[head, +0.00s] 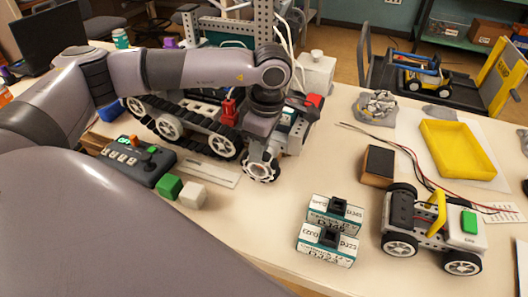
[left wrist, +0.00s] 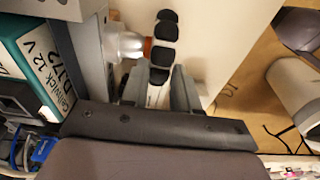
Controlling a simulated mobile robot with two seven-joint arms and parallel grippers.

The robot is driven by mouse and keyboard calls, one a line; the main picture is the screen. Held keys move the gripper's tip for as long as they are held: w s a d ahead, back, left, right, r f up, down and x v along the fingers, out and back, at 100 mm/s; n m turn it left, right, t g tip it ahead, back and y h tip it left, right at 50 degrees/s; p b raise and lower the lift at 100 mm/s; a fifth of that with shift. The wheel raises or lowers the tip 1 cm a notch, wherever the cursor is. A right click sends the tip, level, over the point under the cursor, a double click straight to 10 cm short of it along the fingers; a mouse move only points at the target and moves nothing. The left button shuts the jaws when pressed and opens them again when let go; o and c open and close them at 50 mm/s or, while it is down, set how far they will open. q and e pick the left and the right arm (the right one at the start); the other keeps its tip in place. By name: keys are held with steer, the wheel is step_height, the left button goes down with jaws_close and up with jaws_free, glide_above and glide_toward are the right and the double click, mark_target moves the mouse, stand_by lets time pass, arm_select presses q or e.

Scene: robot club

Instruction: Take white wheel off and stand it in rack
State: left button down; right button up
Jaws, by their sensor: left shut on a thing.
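The white wheel (head: 261,173) has a pale hub and dark rollers around its rim. It is at the front right corner of the tracked robot (head: 185,125), low over the table. My left gripper (head: 264,150) points down and is shut on the wheel from above. The wheel's dark rollers (left wrist: 163,45) show between the fingers in the left wrist view, beside a shiny round part with orange. I cannot tell whether the wheel is still attached to the axle. I cannot make out the rack with certainty. My right gripper is not in view.
Two battery blocks (head: 327,245) stand right of the wheel. A small wheeled car (head: 432,230), a brown-black block (head: 377,166) and a yellow tray (head: 457,148) lie further right. The table between wheel and batteries is clear.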

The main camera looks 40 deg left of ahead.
arm_select(q)
steer(key=shift+s+d, duration=0.2)
steer(key=shift+s, duration=0.7)
steer(key=shift+r, duration=0.15)
stand_by(0.4)
step_height(320, 180, up, 6)
steer(key=p, duration=0.3)
steer(key=shift+p, duration=0.4)
stand_by(0.6)
steer(key=shift+d, duration=0.1)
